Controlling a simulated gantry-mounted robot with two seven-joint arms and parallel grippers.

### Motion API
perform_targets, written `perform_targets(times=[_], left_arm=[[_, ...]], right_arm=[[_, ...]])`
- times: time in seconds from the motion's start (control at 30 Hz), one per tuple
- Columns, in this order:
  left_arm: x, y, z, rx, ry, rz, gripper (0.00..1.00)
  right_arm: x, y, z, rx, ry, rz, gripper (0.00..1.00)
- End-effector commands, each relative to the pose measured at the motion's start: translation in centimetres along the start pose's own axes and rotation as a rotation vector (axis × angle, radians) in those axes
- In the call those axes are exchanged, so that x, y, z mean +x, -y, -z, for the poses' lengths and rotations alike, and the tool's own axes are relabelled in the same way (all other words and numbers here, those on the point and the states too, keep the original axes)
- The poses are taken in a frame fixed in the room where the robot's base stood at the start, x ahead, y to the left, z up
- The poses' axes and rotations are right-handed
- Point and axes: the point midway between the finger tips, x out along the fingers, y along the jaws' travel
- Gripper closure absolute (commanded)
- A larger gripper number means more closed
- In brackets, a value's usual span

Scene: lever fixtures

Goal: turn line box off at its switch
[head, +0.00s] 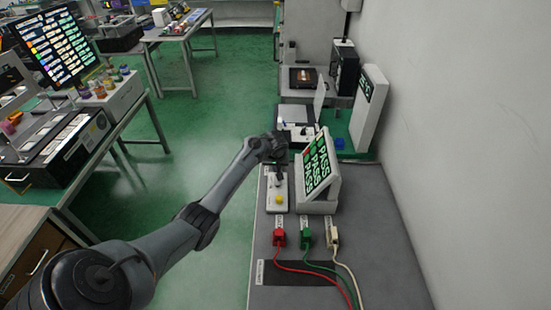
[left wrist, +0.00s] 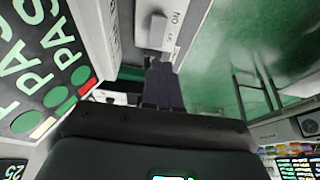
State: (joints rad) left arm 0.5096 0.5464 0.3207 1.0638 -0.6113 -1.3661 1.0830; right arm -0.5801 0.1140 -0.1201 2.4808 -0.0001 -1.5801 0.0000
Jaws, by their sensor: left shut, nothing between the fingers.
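A narrow white box (head: 278,203) stands on the grey bench, left of the PASS display, with a yellow round part on its top. My left gripper (head: 279,175) is over the far part of this box, pointing down, shut and empty. Whether the fingers touch the switch cannot be told; the arm partly hides the box in the head view. My right gripper is not in view.
The slanted PASS display (head: 318,168) stands close on the right; it also shows in the left wrist view (left wrist: 40,65). Red (head: 279,237), green (head: 305,237) and white (head: 333,236) plugs with cables lie nearer. A wall bounds the right; open green floor lies left.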

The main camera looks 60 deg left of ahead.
Motion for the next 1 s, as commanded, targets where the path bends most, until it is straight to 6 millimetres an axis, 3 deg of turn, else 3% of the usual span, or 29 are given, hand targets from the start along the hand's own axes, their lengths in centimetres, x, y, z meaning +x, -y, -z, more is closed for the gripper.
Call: perform_targets(times=[0.1,0.3,0.77,1.0], left_arm=[[-1.8,0.0,0.0,0.001,0.000,-0.001,1.00],[-3.2,0.0,0.0,0.001,0.000,0.000,1.00],[-3.5,0.1,0.0,0.003,0.000,0.001,1.00],[-3.7,0.6,0.3,0.089,0.005,0.020,1.00]], right_arm=[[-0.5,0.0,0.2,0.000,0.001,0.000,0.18],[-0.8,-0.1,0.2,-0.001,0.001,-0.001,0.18],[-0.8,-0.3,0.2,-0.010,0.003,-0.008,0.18],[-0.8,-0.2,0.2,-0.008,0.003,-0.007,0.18]])
